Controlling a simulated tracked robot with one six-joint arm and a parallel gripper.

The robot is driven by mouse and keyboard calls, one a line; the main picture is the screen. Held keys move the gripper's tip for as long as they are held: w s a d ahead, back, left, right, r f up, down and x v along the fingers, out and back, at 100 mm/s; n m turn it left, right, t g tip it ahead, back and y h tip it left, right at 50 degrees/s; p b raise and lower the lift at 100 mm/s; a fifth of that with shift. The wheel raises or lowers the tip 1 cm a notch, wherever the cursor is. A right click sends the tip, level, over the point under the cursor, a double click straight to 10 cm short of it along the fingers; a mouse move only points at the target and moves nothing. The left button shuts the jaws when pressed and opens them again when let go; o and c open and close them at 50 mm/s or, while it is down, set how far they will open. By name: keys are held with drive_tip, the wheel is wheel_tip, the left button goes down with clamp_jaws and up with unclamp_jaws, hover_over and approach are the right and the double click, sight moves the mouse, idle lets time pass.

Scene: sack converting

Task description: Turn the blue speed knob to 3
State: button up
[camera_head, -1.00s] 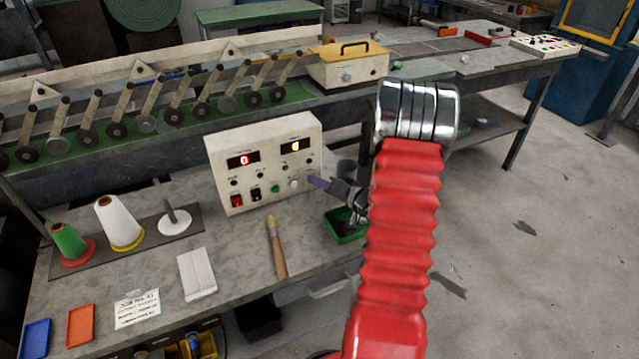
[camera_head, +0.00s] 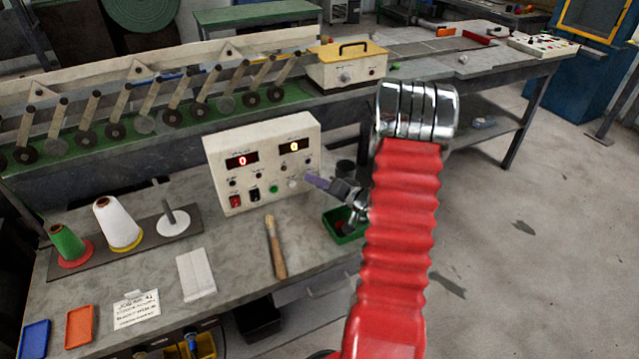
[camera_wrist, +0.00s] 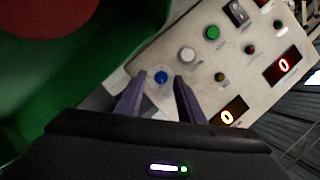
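The cream control box (camera_head: 222,190) stands on the grey bench with two lit displays, each reading 0. The blue speed knob (camera_wrist: 161,77) sits near the box's edge in the wrist view, beside a white knob (camera_wrist: 187,54). In the head view my gripper's fingers hide the blue knob, while the white knob (camera_head: 293,183) shows. My gripper (camera_head: 308,177) is at the lower right of the box's face. In the wrist view its purple fingers (camera_wrist: 162,80) are open, one on each side of the blue knob, with gaps visible. I cannot tell whether the tips reach around it.
The box also carries a green button (camera_head: 273,189) and red and black rocker switches. A green tray (camera_head: 343,236) lies below my gripper. A wooden-handled tool (camera_head: 276,250), a white block (camera_head: 196,275) and thread cones are on the bench to the left.

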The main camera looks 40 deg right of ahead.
drive_tip(key=v, duration=1.3)
drive_tip(key=shift+s, duration=0.35)
drive_tip(key=shift+a, duration=0.1)
